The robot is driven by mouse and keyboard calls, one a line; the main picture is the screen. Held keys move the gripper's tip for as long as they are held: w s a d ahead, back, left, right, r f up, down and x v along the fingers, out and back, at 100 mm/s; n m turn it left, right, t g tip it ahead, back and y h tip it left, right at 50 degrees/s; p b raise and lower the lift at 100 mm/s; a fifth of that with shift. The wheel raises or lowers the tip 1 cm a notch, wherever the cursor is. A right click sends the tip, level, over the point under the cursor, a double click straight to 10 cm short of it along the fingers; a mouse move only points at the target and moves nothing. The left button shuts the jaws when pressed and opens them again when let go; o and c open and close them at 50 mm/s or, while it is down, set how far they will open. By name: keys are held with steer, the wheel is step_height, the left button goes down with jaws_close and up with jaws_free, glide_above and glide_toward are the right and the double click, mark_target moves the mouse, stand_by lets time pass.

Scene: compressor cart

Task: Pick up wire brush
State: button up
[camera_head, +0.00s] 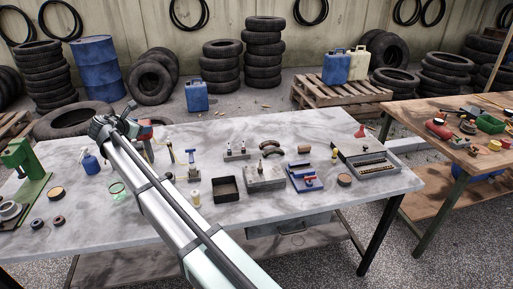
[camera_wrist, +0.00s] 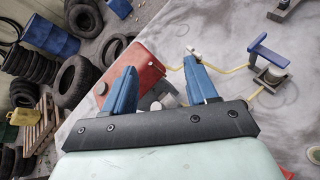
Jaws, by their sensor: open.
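I cannot make out the wire brush with certainty in either view. A small brown block (camera_head: 304,150) lies toward the back of the marble-topped table (camera_head: 255,225); it is too small to identify as a brush. My gripper (camera_head: 128,118) is raised over the table's back left part, far to the left of that block. In the wrist view my gripper (camera_wrist: 160,65) has its two blue fingers spread, with nothing held between them. A red object (camera_wrist: 138,64) shows beyond and between the fingers, partly hidden by them.
A blue spray bottle (camera_head: 90,162) and a green press (camera_head: 27,165) stand at the left. A dark open tray (camera_head: 226,189), a grey block (camera_head: 264,177) and a socket case (camera_head: 372,163) occupy the middle and right. A wooden table (camera_head: 455,150) stands farther right.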

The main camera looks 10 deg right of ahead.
steer(key=w+d+f+m+g+h, duration=0.1)
steer(key=w+d+m+g, duration=0.15)
steer(key=d, duration=0.65)
steer(key=w+d+f+m+g, duration=0.15)
steer(key=w+d, duration=0.25)
steer(key=d, duration=0.5)
steer(key=m+g+y, duration=0.5)
steer(key=g+y, duration=0.1)
steer(key=g, duration=0.2)
glide_above(305, 146)
step_height(305, 146, down, 5)
steer(key=f, duration=1.3)
steer(key=shift+w+f, duration=0.2)
steer(key=shift+f, duration=0.2)
steer(key=c, duration=1.1)
steer(key=shift+o, duration=0.2)
steer(key=shift+r, duration=0.15)
